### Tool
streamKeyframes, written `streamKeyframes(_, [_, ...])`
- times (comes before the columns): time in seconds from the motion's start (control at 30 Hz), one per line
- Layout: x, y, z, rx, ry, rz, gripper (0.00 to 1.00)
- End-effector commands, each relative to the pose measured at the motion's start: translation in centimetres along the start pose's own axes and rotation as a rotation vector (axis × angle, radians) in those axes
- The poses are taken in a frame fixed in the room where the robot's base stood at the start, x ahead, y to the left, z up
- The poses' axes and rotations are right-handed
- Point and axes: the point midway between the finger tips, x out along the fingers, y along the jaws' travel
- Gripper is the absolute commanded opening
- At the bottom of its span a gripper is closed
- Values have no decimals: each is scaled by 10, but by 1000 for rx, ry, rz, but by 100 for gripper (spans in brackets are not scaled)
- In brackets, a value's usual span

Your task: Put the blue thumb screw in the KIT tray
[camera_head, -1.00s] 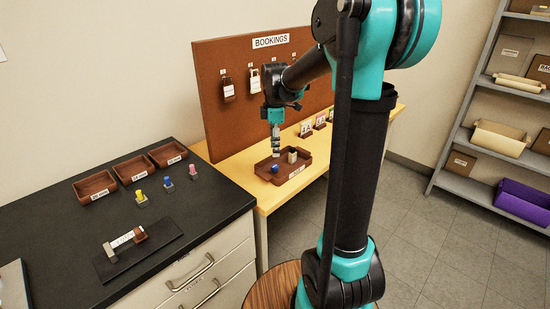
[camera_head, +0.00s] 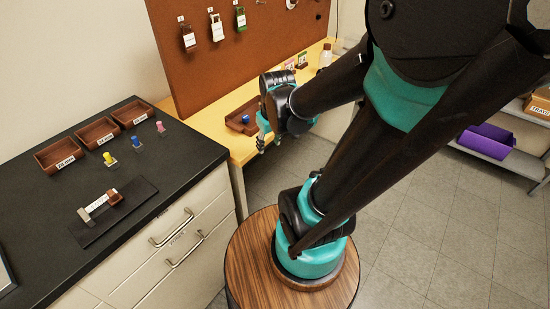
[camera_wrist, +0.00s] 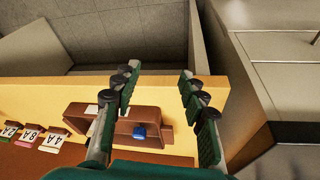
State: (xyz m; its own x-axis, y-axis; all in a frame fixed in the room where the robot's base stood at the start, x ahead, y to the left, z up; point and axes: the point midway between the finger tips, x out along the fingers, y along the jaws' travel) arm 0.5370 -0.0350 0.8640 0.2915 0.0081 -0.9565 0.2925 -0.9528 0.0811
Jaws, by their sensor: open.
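A small blue piece (camera_head: 246,119) lies in a brown tray (camera_head: 235,123) on the yellow bench; I cannot read the tray's label. The piece also shows inside the tray in the wrist view (camera_wrist: 139,132). Another blue-topped piece (camera_head: 136,141) stands on the black counter between a yellow one and a pink one. I cannot tell for sure which is the thumb screw. My gripper (camera_head: 262,145) is at the bench's front edge, beside the tray. In the wrist view its fingers (camera_wrist: 158,75) are apart with nothing between the tips.
Three labelled brown bins (camera_head: 97,133) line the back of the black counter. A dark mat (camera_head: 125,210) with a small device lies in front. A pegboard (camera_head: 230,60) with hanging tags rises behind the bench. Small label cards (camera_wrist: 30,135) stand beside the tray. Open floor lies to the right.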

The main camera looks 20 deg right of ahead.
Motion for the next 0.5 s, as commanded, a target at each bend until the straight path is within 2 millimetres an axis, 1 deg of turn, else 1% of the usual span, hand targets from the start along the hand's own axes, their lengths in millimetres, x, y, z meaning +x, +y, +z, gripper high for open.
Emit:
streamKeyframes(0.03, [6, -3, 18, 80, 19, 7, 43])
streamKeyframes(0.1, [11, -7, 34, 177, 41, 12, 43])
streamKeyframes(0.2, [17, -10, 49, 268, 64, 16, 43])
streamKeyframes(0.3, [19, -11, 54, 307, 73, 17, 43])
streamKeyframes(0.5, [19, -11, 55, 314, 74, 17, 43])
